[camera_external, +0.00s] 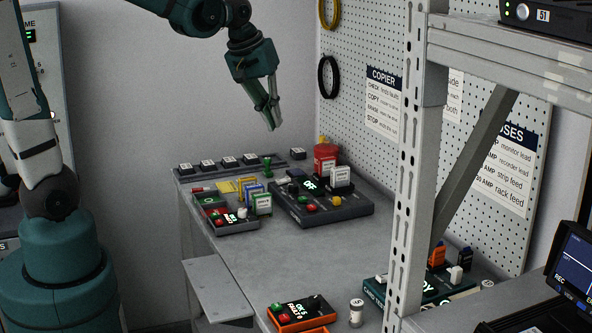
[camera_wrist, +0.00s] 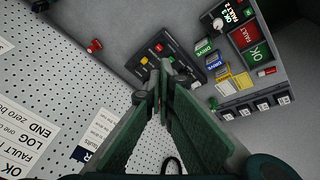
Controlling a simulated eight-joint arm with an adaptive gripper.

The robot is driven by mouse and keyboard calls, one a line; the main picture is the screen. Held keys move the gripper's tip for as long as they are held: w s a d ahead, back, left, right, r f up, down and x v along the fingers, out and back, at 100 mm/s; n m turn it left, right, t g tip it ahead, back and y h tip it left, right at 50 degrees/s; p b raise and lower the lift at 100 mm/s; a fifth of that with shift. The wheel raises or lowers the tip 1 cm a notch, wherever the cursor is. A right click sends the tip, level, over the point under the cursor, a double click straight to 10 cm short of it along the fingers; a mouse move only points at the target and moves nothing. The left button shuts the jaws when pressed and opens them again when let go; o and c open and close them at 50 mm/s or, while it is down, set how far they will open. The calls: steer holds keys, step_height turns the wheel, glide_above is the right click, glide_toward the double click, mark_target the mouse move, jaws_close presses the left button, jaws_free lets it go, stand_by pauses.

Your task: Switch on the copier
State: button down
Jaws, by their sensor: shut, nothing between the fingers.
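The copier appears to be the dark box (camera_external: 350,212) on the bench, below the wall sheet headed COPIER (camera_external: 382,100). It has a lit display (camera_external: 309,184) reading about "OF", and red, green and yellow buttons. I see no clear power switch. My gripper (camera_external: 271,124) is shut and empty, pointing down in the air well above the bench; its fingers also fill the wrist view (camera_wrist: 163,72).
A tray with red and green fields (camera_external: 232,228) and coloured drives stands left of the box. A strip of labelled pieces (camera_external: 228,163) lies behind. A red canister (camera_external: 325,155) stands close. A grey rack post (camera_external: 412,170) and an orange counter (camera_external: 302,326) are nearer. The bench middle is clear.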

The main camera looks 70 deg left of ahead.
steer(key=w+a+f+n+g+p, duration=0.15)
steer(key=w+a+f+n, duration=0.25)
steer(key=w+a, duration=0.5)
steer(key=n+g+p, duration=0.1)
steer(key=n+p, duration=0.1)
steer(key=n, duration=0.3)
glide_above(286, 178)
steer(key=s, duration=0.3)
step_height(286, 178, down, 7)
steer(key=shift+w+h, duration=0.2)
steer(key=shift+h, duration=0.2)
steer(key=shift+d+f, duration=0.1)
steer(key=shift+f, duration=0.15)
steer(key=shift+w+f+p, duration=0.1)
steer(key=shift+w+f, duration=0.2)
steer(key=shift+f, duration=1.95)
steer(key=shift+w+f+p, duration=0.15)
steer(key=shift+w+f, duration=0.2)
steer(key=shift+f, duration=1.9)
steer(key=shift+w+f+p, duration=0.1)
steer(key=shift+w+f, duration=0.2)
steer(key=shift+f, duration=1.95)
steer(key=shift+f, duration=0.1)
